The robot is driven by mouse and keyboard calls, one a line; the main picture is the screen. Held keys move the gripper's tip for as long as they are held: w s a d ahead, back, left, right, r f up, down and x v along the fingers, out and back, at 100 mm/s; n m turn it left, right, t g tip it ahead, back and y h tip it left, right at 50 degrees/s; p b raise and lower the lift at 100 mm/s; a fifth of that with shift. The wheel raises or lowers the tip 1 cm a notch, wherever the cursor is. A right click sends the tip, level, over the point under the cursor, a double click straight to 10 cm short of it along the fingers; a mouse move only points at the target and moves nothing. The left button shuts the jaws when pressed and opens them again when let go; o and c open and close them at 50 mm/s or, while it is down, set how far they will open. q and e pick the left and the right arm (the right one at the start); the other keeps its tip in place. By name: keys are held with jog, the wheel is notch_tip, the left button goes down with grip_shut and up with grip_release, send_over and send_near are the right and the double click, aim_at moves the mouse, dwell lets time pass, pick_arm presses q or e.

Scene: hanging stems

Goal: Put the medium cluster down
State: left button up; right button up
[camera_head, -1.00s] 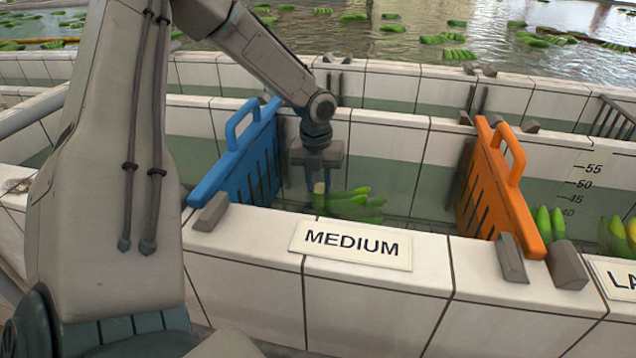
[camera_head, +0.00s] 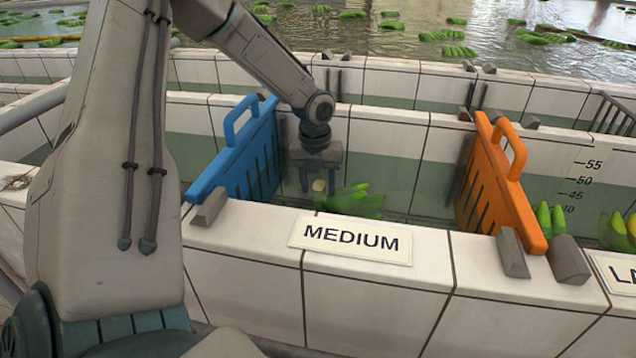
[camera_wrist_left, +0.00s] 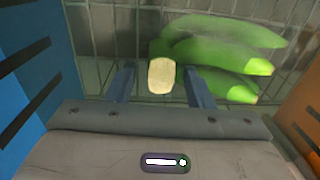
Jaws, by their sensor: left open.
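The medium cluster (camera_head: 352,201) is a bunch of green bananas with a pale cut stem end. It lies low in the channel behind the white wall with the MEDIUM sign (camera_head: 350,241), between the blue and orange dividers. My left gripper (camera_head: 318,186) points down at its stem end, with the jaws open. In the left wrist view the cluster (camera_wrist_left: 222,62) lies over a wire grid, and its pale stem end (camera_wrist_left: 161,75) shows between the two separated fingers (camera_wrist_left: 160,88). I cannot tell whether a finger touches it. My right gripper is not in view.
A blue divider (camera_head: 240,160) stands close to the left of my gripper, and an orange divider (camera_head: 495,180) stands farther right. More green fruit (camera_head: 550,219) lies beyond the orange one. The tiled front wall (camera_head: 400,290) stands nearer than the cluster.

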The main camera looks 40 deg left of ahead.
pick_arm(q)
jog(key=shift+r+p, duration=0.35)
jog(key=shift+r, duration=0.2)
notch_tip(320, 180, up, 12)
jog(key=p, duration=0.1)
jog(key=shift+s+a, duration=0.2)
jog(key=shift+a, duration=0.05)
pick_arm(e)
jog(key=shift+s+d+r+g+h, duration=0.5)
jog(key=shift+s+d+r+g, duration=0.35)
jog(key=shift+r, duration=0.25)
pick_arm(q)
jog(key=shift+r, duration=0.15)
